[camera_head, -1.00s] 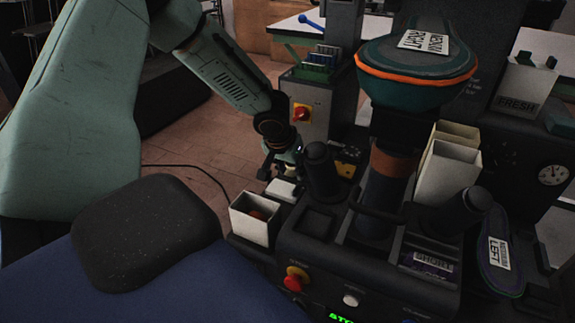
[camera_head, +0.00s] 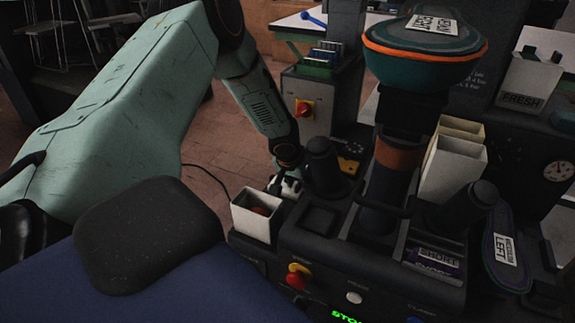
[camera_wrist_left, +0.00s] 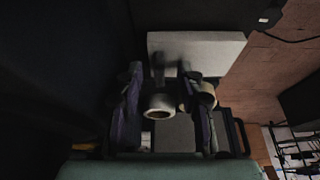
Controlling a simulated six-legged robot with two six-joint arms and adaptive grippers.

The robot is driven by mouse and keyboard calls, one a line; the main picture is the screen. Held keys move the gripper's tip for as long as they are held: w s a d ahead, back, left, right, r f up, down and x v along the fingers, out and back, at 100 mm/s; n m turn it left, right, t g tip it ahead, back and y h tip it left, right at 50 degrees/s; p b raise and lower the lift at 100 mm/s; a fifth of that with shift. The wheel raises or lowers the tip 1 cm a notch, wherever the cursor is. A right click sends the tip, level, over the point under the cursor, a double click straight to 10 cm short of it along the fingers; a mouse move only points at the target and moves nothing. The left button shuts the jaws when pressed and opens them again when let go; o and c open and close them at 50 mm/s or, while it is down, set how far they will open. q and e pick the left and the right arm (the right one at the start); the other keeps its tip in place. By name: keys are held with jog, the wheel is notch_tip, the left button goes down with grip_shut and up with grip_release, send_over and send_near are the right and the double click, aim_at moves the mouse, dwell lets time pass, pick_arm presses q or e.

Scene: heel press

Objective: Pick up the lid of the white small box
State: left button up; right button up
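The small white box (camera_head: 292,187) sits in the black machine's left side, behind an open white bin. My left gripper (camera_head: 278,184) reaches down over it from behind and partly hides it. In the left wrist view the fingers of my left gripper (camera_wrist_left: 160,100) stand apart. A cream ring-like part (camera_wrist_left: 160,108) shows between them, and I cannot tell whether they touch it. A pale flat slab (camera_wrist_left: 205,50) lies beyond the fingertips. I cannot make out the edge between lid and box. My right gripper is not in view.
A black cylindrical post (camera_head: 322,165) rises close on the right. The machine's teal head (camera_head: 425,68) and two tall pale bins (camera_head: 455,165) stand further right.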

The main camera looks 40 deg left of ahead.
pick_arm(q)
jog(key=shift+c, duration=0.2)
grip_shut()
dwell(0.3)
